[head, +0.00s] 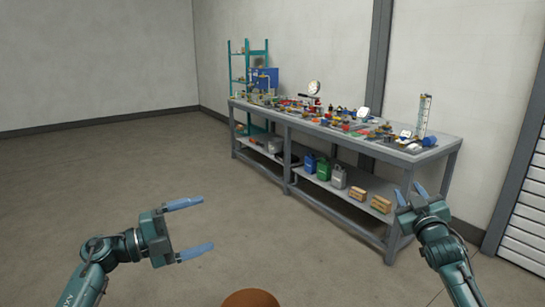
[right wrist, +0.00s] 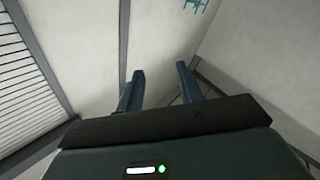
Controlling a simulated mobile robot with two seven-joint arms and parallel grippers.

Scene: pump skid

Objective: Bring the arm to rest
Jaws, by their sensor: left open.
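My left gripper (head: 200,228) is at the lower left of the head view. Its two blue fingers are wide apart with only floor between them. My right gripper (head: 409,192) is at the lower right, in front of the near right end of the workbench in the picture, with its fingers pointing up. In the right wrist view, its fingers (right wrist: 160,88) stand apart with nothing between them.
A long grey workbench (head: 447,146) stands along the wall, covered with many small parts. Its lower shelf (head: 317,181) holds jugs and wooden blocks. A teal rack (head: 230,62) stands at its far end. The floor (head: 110,170) at left is clear. A brown rounded object (head: 250,298) shows at the bottom edge.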

